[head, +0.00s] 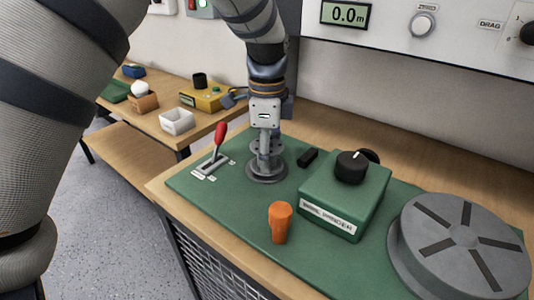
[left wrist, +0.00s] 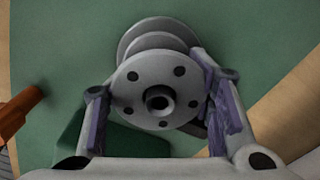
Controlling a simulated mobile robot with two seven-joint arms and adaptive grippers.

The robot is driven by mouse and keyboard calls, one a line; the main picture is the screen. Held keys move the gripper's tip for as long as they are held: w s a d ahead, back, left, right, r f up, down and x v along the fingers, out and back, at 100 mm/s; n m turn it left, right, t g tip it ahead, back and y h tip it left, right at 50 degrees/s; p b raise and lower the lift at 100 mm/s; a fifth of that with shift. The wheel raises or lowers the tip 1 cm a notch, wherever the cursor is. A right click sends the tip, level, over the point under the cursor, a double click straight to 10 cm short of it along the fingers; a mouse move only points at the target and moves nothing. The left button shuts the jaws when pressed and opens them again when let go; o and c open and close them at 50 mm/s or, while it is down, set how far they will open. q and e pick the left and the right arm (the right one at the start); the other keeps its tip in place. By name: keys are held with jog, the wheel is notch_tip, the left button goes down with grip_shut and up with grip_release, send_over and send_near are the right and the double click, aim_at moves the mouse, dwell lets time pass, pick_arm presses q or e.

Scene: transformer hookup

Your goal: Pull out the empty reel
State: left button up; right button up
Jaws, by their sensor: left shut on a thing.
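The empty reel (head: 266,172) is a grey spool with round flanges and no wire on it. It stands at the back of the green mat (head: 240,209), right of the red lever. My left gripper (head: 264,147) comes down over the reel from above and is shut on it. In the left wrist view the reel (left wrist: 140,87) shows its holed flange and centre hub between my two fingers (left wrist: 148,85). The lower end of the reel is partly hidden, so I cannot tell whether it is clear of its seat. My right gripper is not in view.
A red-handled lever (head: 220,133) stands close left of the reel. A green winder box (head: 345,195) with a black knob is at the right. An orange peg (head: 280,222) stands in front, and a grey slotted disc (head: 462,240) is far right. A side table (head: 155,124) holds small items.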

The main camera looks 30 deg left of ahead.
pick_arm(q)
jog(key=shift+r, duration=0.25)
grip_shut()
jog(key=shift+r+p, duration=0.3)
jog(key=shift+r, duration=0.8)
jog(key=shift+r+p, duration=0.4)
jog(key=shift+r, duration=2.1)
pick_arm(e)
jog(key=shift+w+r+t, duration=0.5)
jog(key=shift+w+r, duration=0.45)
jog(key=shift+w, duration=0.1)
pick_arm(q)
jog(key=shift+r, duration=2.5)
